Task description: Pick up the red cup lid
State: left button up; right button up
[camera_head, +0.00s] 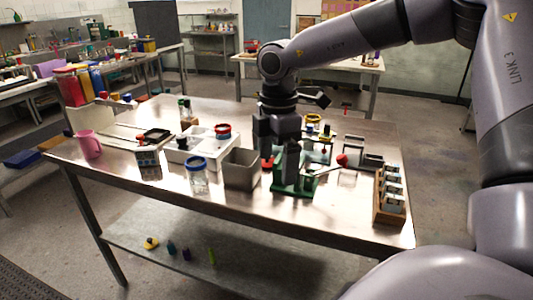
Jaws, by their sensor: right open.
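A red piece (268,162) shows low beside my right gripper's left finger, mostly hidden by the gripper; I cannot tell whether it is the red cup lid. A red ring-shaped lid (222,129) shows at the back of the white tray, left of the gripper and apart from it. My right gripper (278,168) points down over the middle of the table with its fingers apart, just right of the grey bin and in front of or over a green stand. I see nothing held between the fingers. My left gripper is not in view.
A grey open bin (242,169), a blue-rimmed jar (198,175) and a green stand (295,187) crowd the gripper. A white tray (185,157) lies left, a wooden rack (389,206) right, a pink mug (89,145) far left. The table's front strip is clear.

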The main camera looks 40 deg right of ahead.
aim_at(268, 163)
jog(key=i+l, duration=0.7)
jog(key=l, duration=0.25)
